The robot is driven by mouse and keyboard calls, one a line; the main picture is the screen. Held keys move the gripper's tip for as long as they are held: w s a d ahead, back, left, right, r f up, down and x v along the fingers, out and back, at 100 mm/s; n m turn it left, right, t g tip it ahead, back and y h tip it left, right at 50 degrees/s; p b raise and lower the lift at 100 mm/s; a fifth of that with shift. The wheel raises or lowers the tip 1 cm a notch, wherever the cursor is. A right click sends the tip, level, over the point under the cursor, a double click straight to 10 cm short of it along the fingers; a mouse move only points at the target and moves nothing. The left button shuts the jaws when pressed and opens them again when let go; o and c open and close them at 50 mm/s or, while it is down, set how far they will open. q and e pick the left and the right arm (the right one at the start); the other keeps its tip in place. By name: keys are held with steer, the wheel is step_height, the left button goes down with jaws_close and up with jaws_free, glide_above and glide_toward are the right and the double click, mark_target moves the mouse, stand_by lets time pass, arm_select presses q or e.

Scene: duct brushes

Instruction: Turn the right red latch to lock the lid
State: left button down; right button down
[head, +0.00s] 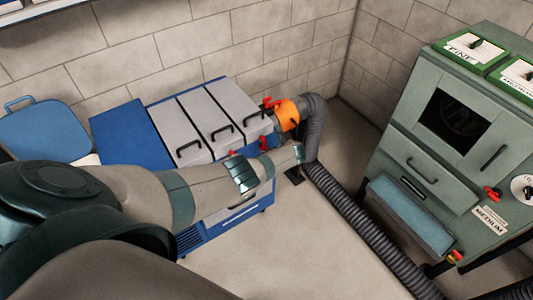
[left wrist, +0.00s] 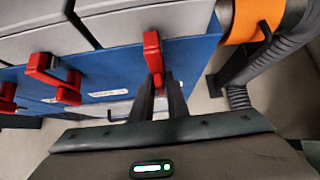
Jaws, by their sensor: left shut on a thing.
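The right red latch (left wrist: 152,48) stands on the blue front of the cabinet, below a grey lid, in the left wrist view. My left gripper (left wrist: 160,88) is shut on this latch, with its two dark fingers at the latch's lower end. In the head view my arm hides the fingers and most of the cabinet front; a small red piece (head: 263,143) shows beyond the arm. Other red latches (left wrist: 42,66) sit further left in the wrist view. The grey lids (head: 222,118) lie closed on the blue cabinet (head: 122,129). My right gripper is not in view.
An orange collar (head: 286,113) joins a grey corrugated hose (head: 345,205) at the cabinet's right end. The hose runs along the floor. A green machine (head: 465,130) stands at the right.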

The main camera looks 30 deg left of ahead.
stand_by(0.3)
arm_select(q)
steer(key=c, duration=1.8)
jaws_free()
steer(key=shift+c, duration=0.2)
steer(key=shift+d+r+p, duration=0.25)
steer(key=shift+r+p, duration=0.05)
steer(key=shift+r, duration=0.05)
steer(key=p+v, duration=0.3)
steer(key=v, duration=1.3)
steer(key=shift+d+p, duration=0.3)
steer(key=shift+p, duration=0.1)
